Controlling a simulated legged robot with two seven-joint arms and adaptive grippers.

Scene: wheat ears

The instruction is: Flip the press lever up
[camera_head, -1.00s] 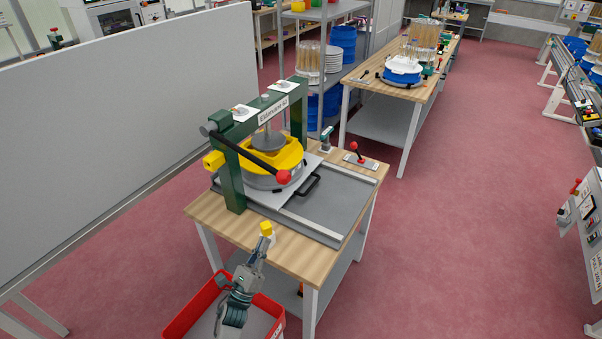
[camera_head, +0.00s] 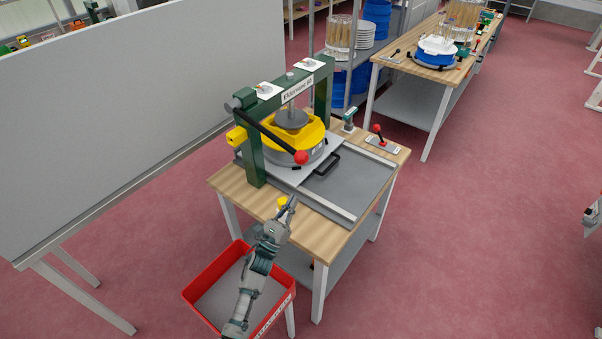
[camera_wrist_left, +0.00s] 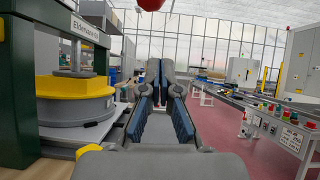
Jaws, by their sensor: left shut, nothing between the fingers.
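The green press frame (camera_head: 251,160) stands on the wooden table (camera_head: 232,190), and part of it shows in the left wrist view (camera_wrist_left: 16,90). Its black lever (camera_head: 268,133) slopes down from the left post to a red ball knob (camera_head: 301,157). The knob also shows at the top edge of the left wrist view (camera_wrist_left: 151,4), above my fingers. My left gripper (camera_head: 291,203) is shut and empty, below and in front of the knob and apart from it. Its fingertips (camera_wrist_left: 159,68) point forward, right of the press.
A yellow and grey round vessel (camera_head: 310,155) sits under the press plate. A small yellow piece (camera_head: 282,203) is beside my left gripper. A red crate (camera_head: 215,285) stands below the table front. A grey partition (camera_head: 130,120) is at left; red floor is clear at right.

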